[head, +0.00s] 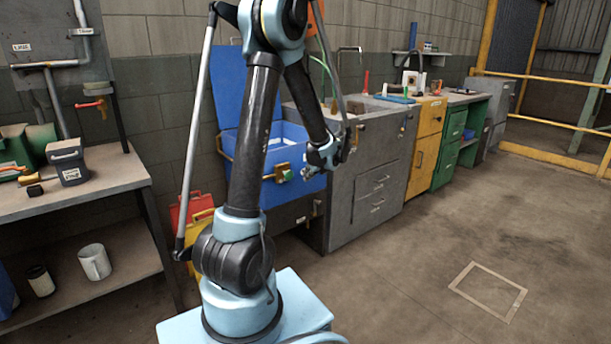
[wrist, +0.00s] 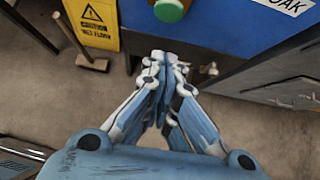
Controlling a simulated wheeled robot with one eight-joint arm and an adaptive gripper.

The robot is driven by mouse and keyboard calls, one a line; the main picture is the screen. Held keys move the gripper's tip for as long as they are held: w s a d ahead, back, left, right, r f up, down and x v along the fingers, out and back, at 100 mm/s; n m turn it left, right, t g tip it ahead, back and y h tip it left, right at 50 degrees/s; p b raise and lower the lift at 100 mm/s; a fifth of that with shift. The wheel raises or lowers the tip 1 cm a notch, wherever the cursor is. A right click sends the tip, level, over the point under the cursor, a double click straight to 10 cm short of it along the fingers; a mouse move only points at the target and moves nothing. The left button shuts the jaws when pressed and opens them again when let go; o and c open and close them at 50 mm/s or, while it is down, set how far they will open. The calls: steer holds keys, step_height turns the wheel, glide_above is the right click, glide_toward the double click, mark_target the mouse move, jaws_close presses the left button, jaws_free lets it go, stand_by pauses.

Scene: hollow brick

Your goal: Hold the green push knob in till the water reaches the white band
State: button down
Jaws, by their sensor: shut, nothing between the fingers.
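The green push knob (wrist: 171,9) shows at the top edge of the wrist view, in a brass-coloured fitting on the front of a blue tank (wrist: 225,25). In the head view the green knob (head: 288,175) is small, on the front of the blue tank (head: 300,190) with its lid raised. My gripper (wrist: 158,60) is shut and empty, with its fingertips below the knob in the wrist view and a visible gap between them. In the head view my gripper (head: 316,168) is just right of the knob. I cannot make out the water or a white band.
A grey cabinet with a sink (head: 370,165) stands right of the tank. A yellow caution sign (wrist: 92,22) and a wooden-headed tool (wrist: 92,62) are at the wrist view's left. A workbench (head: 95,180) is at left. Open floor (head: 440,240) lies to the right.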

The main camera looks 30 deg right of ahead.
mark_target(289, 175)
steer(key=w+f, duration=0.5)
steer(key=w, duration=0.3)
steer(key=shift+w+a, duration=0.35)
steer(key=shift+w, duration=0.05)
steer(key=shift+w+a+r, duration=0.1)
steer(key=shift+w+a, duration=0.05)
steer(key=shift+w, duration=1.45)
stand_by(5.2)
